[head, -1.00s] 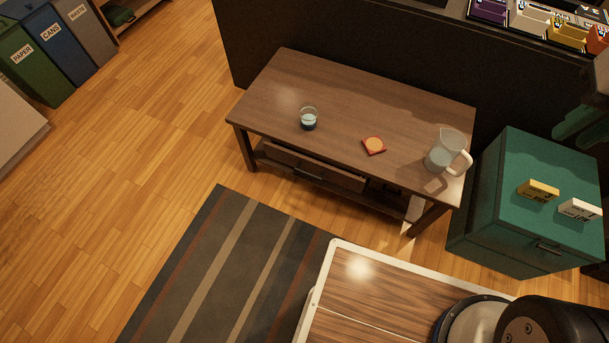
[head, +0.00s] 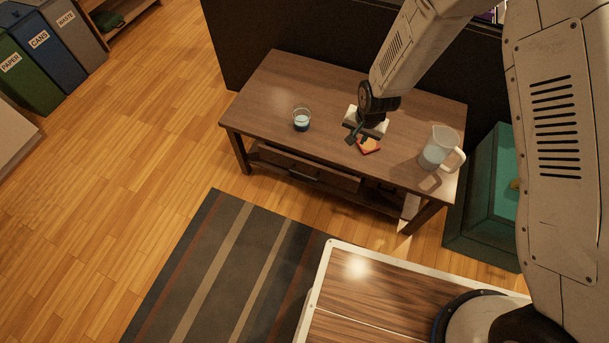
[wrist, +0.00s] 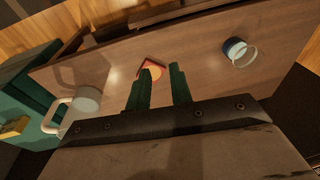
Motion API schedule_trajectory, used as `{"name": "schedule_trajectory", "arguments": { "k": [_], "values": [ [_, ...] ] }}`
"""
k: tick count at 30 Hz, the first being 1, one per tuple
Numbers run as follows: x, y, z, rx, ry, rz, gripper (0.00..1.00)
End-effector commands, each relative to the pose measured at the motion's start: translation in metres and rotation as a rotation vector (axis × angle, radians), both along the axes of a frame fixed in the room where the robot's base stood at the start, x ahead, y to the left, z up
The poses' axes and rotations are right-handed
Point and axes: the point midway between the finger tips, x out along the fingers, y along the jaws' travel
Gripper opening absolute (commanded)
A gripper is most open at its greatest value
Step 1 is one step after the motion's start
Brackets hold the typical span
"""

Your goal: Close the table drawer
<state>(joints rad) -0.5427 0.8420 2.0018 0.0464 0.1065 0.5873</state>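The wooden table (head: 270,92) stands past the rug, against a dark partition. Its drawer (head: 330,179) is under the tabletop on the front side. The drawer front, with a small dark handle, appears to stand out a little from the frame; how far is hard to tell. My gripper (head: 352,136) is above the tabletop, near the coaster, apart from the drawer. In the wrist view my gripper (wrist: 160,76) shows two green fingers spread apart with nothing held. The table (wrist: 200,50) fills much of that view; the drawer is not clear there.
A green cabinet (head: 482,220) stands at the right. Floor left of the striped rug (head: 215,270) is clear.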

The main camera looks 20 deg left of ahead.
Motion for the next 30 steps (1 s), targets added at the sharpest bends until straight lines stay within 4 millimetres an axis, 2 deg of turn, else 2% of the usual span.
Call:
{"name": "schedule_trajectory", "arguments": {
  "k": [1, 9, 12, 15, 18, 20, 22, 27, 30],
  "values": [
    [-0.011, 0.009, -0.037, -0.003, 0.010, 0.003, 0.22],
    [-0.065, 0.044, -0.201, 0.057, -0.039, -0.054, 0.22],
    [-0.075, 0.058, -0.253, 0.152, -0.116, -0.133, 0.22],
    [-0.078, 0.071, -0.293, 0.296, -0.208, -0.233, 0.22],
    [-0.085, 0.081, -0.324, 0.481, -0.294, -0.336, 0.22],
    [-0.089, 0.086, -0.335, 0.617, -0.340, -0.401, 0.22],
    [-0.090, 0.092, -0.335, 0.785, -0.379, -0.476, 0.22],
    [-0.084, 0.105, -0.305, 1.131, -0.412, -0.598, 0.22],
    [-0.082, 0.108, -0.291, 1.249, -0.410, -0.630, 0.22]
  ]
}}
